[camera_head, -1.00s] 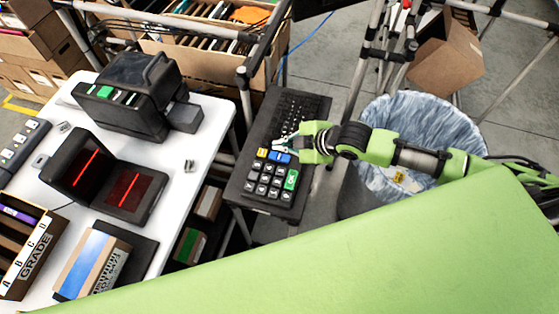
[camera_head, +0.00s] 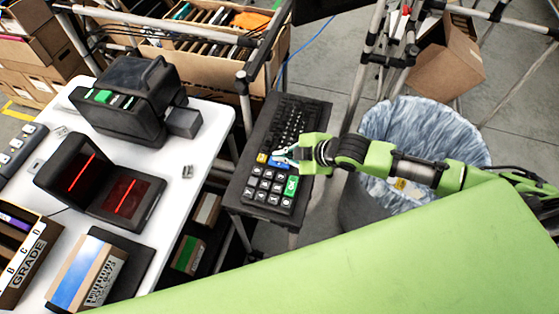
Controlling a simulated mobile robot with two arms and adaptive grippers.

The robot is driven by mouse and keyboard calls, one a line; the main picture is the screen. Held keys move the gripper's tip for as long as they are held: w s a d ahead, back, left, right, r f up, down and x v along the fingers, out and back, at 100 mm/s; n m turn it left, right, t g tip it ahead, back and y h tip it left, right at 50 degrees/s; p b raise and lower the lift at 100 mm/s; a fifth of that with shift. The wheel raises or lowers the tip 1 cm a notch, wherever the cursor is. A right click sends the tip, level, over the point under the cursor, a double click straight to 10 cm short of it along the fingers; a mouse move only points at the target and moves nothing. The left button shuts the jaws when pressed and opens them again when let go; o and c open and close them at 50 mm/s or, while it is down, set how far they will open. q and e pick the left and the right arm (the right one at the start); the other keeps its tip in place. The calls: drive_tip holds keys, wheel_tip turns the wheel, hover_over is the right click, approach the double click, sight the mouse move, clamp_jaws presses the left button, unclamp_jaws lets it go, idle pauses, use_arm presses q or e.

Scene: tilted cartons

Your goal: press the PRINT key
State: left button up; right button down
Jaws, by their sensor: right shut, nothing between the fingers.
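A black keyboard with a keypad (camera_head: 266,188) stands on a narrow stand right of the white table. I cannot read a PRINT label on any key. My right gripper (camera_head: 283,154) is shut and empty, its tips over the blue keys and hiding part of them. I cannot tell whether the tips touch a key. My left gripper is not in view.
A white table (camera_head: 204,150) holds a black printer-like device (camera_head: 125,100), a scanner with red lines (camera_head: 127,197) and a carton (camera_head: 92,272). A bin with a pale liner (camera_head: 425,130) stands under my right arm. Metal rails (camera_head: 243,95) rise behind the keyboard.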

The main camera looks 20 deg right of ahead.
sight(281, 164)
drive_tip(key=shift+f, duration=0.15)
idle(0.6)
drive_tip(key=shift+f, duration=0.3)
drive_tip(key=shift+f, duration=0.4)
idle(0.5)
idle(0.4)
drive_tip(key=shift+r+p, duration=0.7)
drive_tip(key=shift+r, duration=0.25)
wheel_tip(281, 164, up, 5)
drive_tip(key=p, duration=0.5)
